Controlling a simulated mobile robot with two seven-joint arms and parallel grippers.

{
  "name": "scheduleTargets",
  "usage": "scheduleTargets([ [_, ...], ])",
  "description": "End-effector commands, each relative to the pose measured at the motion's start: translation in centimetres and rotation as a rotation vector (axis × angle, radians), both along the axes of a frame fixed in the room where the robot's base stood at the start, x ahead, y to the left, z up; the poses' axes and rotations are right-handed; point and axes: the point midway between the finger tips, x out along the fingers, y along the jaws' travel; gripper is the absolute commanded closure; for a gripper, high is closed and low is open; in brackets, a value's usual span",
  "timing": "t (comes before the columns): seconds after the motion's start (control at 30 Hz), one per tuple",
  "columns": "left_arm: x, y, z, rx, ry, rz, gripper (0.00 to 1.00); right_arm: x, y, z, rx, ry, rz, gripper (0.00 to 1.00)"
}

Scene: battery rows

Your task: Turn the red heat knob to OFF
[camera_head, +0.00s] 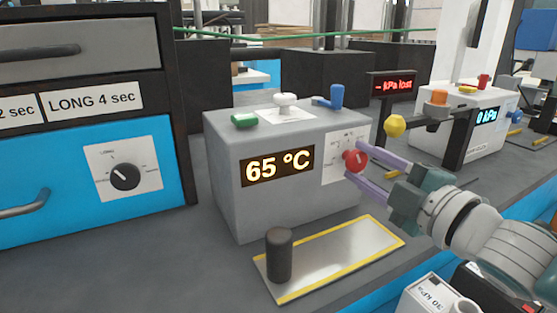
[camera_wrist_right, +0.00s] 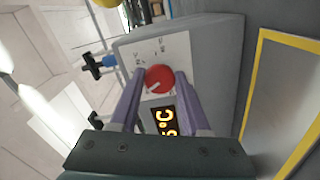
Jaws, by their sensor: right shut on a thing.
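The red heat knob (camera_head: 355,160) sits on a white dial plate (camera_head: 336,172) on the front of a grey heater box (camera_head: 290,205). The box's display (camera_head: 278,166) reads 65 °C. My right gripper (camera_head: 358,161) has its two purple fingers on either side of the knob and is shut on it. In the right wrist view the knob (camera_wrist_right: 159,78) is between the fingertips, with a pale pointer line on its face. The small dial marks are too blurred to read. My left gripper is not in view.
Green (camera_head: 244,120), white (camera_head: 285,101) and blue (camera_head: 336,96) controls stand on top. A yellow knob (camera_head: 394,126) is close to my right gripper.

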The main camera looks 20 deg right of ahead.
Motion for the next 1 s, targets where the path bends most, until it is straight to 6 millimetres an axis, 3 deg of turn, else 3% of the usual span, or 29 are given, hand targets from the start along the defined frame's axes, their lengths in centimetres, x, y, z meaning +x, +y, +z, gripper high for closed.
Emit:
scheduleTargets([
  [1.0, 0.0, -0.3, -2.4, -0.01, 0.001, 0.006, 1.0, 0.0, 0.0, 0.1, -0.919, -0.073, 0.0, 1.0],
])
